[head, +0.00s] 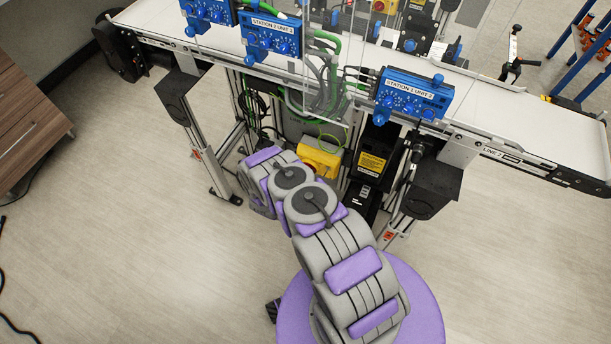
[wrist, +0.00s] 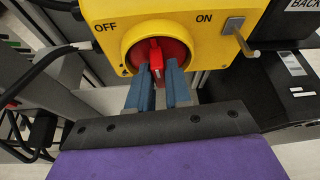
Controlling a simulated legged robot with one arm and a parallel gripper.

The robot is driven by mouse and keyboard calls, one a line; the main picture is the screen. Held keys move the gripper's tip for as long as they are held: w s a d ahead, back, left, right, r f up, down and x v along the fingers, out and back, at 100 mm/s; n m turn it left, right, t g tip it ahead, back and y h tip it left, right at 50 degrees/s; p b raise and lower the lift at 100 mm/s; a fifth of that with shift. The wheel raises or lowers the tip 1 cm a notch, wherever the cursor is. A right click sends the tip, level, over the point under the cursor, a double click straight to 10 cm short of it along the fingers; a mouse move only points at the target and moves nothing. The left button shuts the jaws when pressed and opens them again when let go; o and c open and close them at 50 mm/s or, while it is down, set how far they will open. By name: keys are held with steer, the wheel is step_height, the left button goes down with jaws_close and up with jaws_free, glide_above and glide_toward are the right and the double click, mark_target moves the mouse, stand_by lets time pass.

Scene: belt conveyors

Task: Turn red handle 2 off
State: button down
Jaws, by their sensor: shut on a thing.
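The red handle (wrist: 156,60) is a rotary switch on a yellow box (wrist: 105,12) marked OFF at left and ON at right. The handle stands roughly upright, tilted slightly, its top between the two marks. My gripper (wrist: 165,75) has its two blue-grey fingers at the lower part of the red dial, one on each side of the handle, shut on it. The head view shows the yellow box (head: 320,158) below the conveyor, just beyond the end of my arm. The fingers and the handle are hidden there, and no number on the handle is readable.
A metal latch (wrist: 236,32) sticks out at the right of the yellow box. A black unit (wrist: 268,88) stands to its right. Cables hang at the left. The conveyor belt (head: 530,110) and blue station units (head: 412,95) lie above; open floor (head: 120,250) is at left.

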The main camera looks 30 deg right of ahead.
steer(key=shift+w+a+n+g+h+b, duration=0.15)
steer(key=shift+n+g+h+b, duration=0.35)
steer(key=shift+n, duration=0.75)
steer(key=shift+w+a+n+g+h+b, duration=0.15)
steer(key=shift+n+g+h, duration=0.55)
steer(key=shift+n, duration=0.55)
steer(key=c, duration=1.1)
jaws_free()
steer(key=shift+d, duration=0.1)
steer(key=shift+c, duration=0.2)
steer(key=shift+s, duration=0.1)
steer(key=p+v, duration=0.3)
steer(key=v, duration=1.4)
steer(key=shift+a+f+p, duration=0.25)
steer(key=shift+a+p, duration=0.05)
steer(key=shift+p, duration=0.05)
